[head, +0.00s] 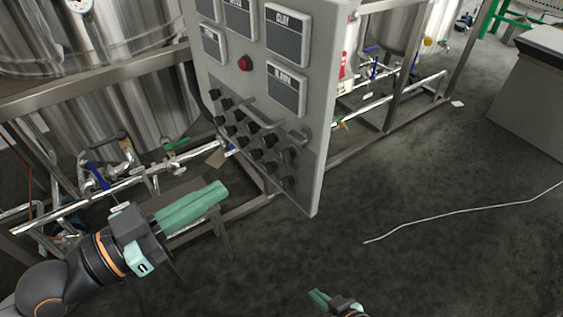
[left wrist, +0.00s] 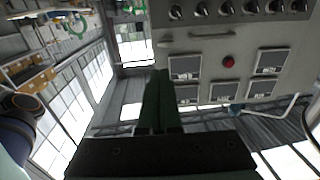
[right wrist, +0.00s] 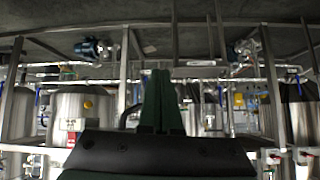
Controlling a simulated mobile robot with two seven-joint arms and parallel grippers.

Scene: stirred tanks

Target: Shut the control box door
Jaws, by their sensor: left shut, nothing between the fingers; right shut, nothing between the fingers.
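The control box door (head: 318,150) is a grey upright panel with several dark display squares, a red button (head: 244,63), rows of black knobs and a bar handle (head: 262,117). In the head view its thick right edge shows. The box interior behind it is hidden, and I cannot tell how far it stands open. The panel also shows upside down in the left wrist view (left wrist: 215,48). My left gripper (head: 220,190) is shut and empty, left of and below the panel, apart from it. My right gripper (head: 315,294) is shut and empty at the bottom edge, below the panel.
Steel tanks (head: 150,110) and frame pipes (head: 110,188) stand behind and left of the panel. More tanks show in the right wrist view (right wrist: 85,105). A thin white line (head: 460,212) lies on the dark floor. A grey block (head: 535,85) stands far right. The floor right of the panel is open.

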